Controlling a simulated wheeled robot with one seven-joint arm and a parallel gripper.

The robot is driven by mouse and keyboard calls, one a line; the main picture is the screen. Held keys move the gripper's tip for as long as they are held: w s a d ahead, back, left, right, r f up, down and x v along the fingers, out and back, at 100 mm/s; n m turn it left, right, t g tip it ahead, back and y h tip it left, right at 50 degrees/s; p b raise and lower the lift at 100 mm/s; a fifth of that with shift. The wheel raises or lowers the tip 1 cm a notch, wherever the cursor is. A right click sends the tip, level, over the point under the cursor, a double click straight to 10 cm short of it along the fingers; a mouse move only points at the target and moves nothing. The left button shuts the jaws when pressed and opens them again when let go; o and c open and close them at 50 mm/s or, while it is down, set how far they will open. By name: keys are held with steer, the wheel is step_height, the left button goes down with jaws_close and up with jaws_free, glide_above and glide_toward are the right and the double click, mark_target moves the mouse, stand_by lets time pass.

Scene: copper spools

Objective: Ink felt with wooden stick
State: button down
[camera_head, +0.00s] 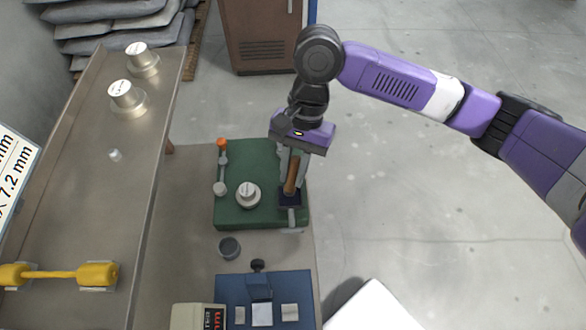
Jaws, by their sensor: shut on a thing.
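My gripper (291,158) points down over the right part of a green board (262,216). It is shut on a brown wooden stick (291,176), which stands near upright between the fingers. The stick's lower end is at a small dark square pad (290,198), which looks like the felt. I cannot tell whether the stick touches the pad or hangs just above it.
A silver knob-like spool (248,194) and an orange-tipped rod (221,166) are on the green board. A dark cup (230,247) and a blue fixture (264,299) are nearer. A metal shelf (112,190) with spools runs along the left.

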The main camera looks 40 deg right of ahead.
mark_target(293, 166)
steer(key=shift+r+p, duration=1.15)
steer(key=shift+r, duration=1.25)
